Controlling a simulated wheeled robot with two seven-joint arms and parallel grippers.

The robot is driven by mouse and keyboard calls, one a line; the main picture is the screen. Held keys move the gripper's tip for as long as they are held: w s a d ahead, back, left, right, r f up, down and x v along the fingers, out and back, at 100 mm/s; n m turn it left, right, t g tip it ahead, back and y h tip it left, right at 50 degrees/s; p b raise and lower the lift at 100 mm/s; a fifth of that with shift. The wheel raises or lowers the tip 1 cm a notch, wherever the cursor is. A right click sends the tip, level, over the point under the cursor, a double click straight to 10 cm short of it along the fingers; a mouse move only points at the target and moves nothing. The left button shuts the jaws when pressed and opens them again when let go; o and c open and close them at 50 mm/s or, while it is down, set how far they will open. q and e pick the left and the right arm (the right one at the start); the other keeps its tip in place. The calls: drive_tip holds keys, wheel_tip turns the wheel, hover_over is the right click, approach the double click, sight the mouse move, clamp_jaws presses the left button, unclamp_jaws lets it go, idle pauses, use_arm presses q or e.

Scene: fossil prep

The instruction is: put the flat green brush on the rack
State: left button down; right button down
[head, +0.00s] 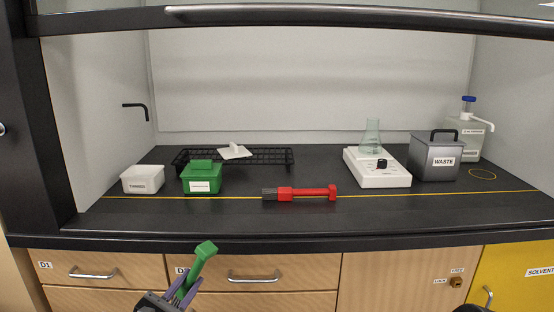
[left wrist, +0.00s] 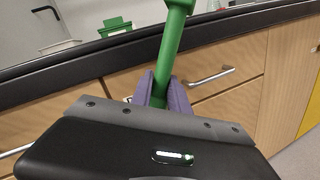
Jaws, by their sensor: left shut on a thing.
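The green brush (head: 204,258) is held in my left gripper (head: 183,290), in front of the drawers and below the worktop edge. Its green handle (left wrist: 170,58) rises tilted between the purple fingers (left wrist: 160,92) in the left wrist view. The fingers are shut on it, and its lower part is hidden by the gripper. The black wire rack (head: 270,158) stands at the back left of the worktop, with a flat white piece (head: 235,151) with a raised grip lying on it. My right gripper does not clearly show.
A white bin (head: 143,179) and a green box (head: 202,180) stand in front of the rack. A red tool (head: 305,193) lies at mid-front. A white hotplate (head: 378,178) with a flask, a grey waste bin (head: 434,158) and a bottle (head: 465,135) are right. The sash bar (head: 330,15) crosses above.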

use_arm(q)
drive_tip(key=h+p, duration=0.1)
drive_tip(key=p, duration=0.2)
drive_tip(key=shift+d+r+m, duration=0.15)
drive_tip(key=shift+m, duration=0.25)
drive_tip(key=s+r+m+g+h+p, duration=0.1)
drive_tip(key=s+m+g+h+p, duration=0.5)
drive_tip(key=s+p, duration=0.4)
drive_tip(key=g+h+p, duration=0.1)
drive_tip(key=h+p, duration=0.1)
drive_tip(key=p, duration=0.2)
drive_tip(key=shift+s+a+r+m+h+p, duration=0.2)
drive_tip(key=shift+s+r+m+h+p, duration=0.1)
drive_tip(key=shift+m+h+p, duration=0.1)
drive_tip(key=shift+n+t+y, duration=2.6)
drive_tip(key=shift+t+y, duration=0.1)
drive_tip(key=shift+y, duration=0.4)
